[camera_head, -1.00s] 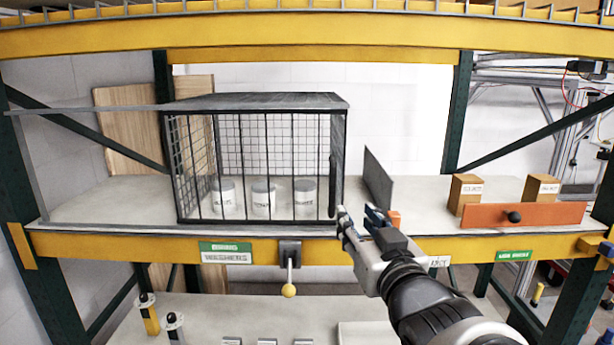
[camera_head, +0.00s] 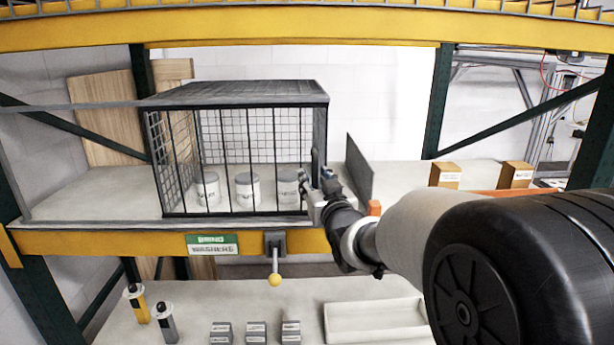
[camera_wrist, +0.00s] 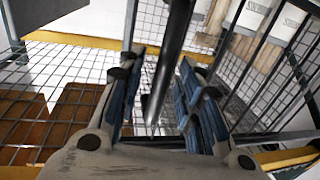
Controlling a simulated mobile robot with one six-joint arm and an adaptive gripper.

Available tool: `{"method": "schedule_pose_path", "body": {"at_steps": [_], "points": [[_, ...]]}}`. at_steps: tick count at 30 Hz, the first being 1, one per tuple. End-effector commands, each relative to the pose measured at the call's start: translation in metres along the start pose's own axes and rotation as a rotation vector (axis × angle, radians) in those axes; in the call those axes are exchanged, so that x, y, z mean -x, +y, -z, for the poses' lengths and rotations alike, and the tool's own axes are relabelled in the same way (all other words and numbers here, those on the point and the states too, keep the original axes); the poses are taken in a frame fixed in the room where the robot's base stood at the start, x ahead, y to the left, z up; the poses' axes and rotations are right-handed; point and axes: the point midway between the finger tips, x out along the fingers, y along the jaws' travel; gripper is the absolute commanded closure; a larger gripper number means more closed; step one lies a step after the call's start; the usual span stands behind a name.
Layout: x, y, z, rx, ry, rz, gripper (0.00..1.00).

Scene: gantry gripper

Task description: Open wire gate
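The wire gate (camera_head: 237,160) is the dark barred front of a mesh cage (camera_head: 240,93) on the shelf, and it looks closed. A dark upright bar (camera_head: 316,163), apparently the gate's handle, stands at its right edge. My gripper (camera_head: 312,188) is at the lower part of this bar. In the wrist view, my gripper (camera_wrist: 160,98) is open, with its blue-padded fingers on either side of a dark round bar (camera_wrist: 167,60). A gap shows beside the bar; I cannot tell if either finger touches it. Several white canisters (camera_head: 246,189) stand behind the gate.
A grey upright panel (camera_head: 359,168) and an orange block (camera_head: 374,208) are just right of the cage. A latch lever with a yellow knob (camera_head: 275,280) hangs below the shelf's yellow beam (camera_head: 120,243). Cardboard boxes (camera_head: 445,174) stand further right.

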Motion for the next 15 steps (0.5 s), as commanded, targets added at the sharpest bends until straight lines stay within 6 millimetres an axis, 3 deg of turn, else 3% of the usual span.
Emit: {"method": "schedule_pose_path", "body": {"at_steps": [10, 15], "points": [[-0.0043, -0.0002, -0.0003, 0.000, 0.000, 0.000, 0.67], [-0.0041, -0.0002, -0.0004, 0.000, 0.000, 0.000, 0.78]]}}
